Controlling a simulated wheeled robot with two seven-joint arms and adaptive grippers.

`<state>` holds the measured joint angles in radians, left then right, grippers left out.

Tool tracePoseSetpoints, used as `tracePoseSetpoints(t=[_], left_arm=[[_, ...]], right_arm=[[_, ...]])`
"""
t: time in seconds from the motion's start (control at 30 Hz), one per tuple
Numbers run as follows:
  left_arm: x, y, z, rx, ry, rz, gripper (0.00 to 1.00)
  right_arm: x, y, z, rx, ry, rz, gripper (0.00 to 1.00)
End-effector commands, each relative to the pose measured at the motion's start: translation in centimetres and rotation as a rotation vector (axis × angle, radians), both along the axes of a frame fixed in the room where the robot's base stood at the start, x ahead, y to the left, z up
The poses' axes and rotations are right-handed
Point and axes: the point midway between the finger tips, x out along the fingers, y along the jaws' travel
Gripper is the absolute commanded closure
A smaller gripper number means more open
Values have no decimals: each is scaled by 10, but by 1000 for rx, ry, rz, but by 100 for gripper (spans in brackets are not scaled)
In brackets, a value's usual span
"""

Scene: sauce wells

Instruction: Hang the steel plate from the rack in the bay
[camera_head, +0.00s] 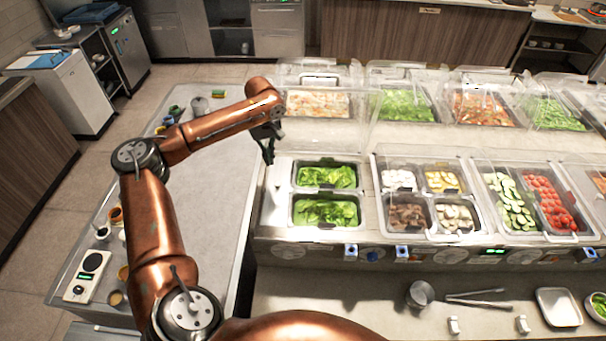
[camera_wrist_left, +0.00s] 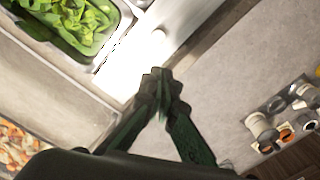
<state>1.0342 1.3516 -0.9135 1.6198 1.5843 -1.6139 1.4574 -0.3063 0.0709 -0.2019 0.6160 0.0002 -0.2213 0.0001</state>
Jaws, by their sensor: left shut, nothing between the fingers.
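My left gripper (camera_head: 267,155) is shut and empty. It hangs above the seam between the grey table and the food counter, just left of the upper leafy-green pan (camera_head: 326,176). In the left wrist view its fingertips (camera_wrist_left: 162,92) meet over this seam. A bright pale strip (camera_head: 273,203) lies beside the green pans and also shows in the left wrist view (camera_wrist_left: 122,68); I cannot tell whether it is the steel plate. A shallow pale tray (camera_head: 558,307) lies on the front ledge at the lower right. I cannot make out the rack or its bay.
Clear guards (camera_head: 418,108) stand over the back food pans. The grey table (camera_head: 212,190) is mostly bare, with small jars and a scale (camera_head: 88,276) along its left edge. A steel cup (camera_head: 420,294) and tongs (camera_head: 478,297) sit on the front ledge.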

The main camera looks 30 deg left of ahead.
Motion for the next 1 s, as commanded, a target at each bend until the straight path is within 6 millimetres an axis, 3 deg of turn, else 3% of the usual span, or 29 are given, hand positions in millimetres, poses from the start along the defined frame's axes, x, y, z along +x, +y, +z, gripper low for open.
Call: tracePoseSetpoints(t=[0.17,0.6,1.0], left_arm=[[-1,1,-13,1,3,1,100],[0,-2,-85,-1,2,-4,100],[1,-2,-100,0,-1,-4,100]], right_arm=[[10,-1,3,-1,-13,4,100],[14,-8,10,-8,-18,5,100],[8,-11,11,-12,-11,2,100]])
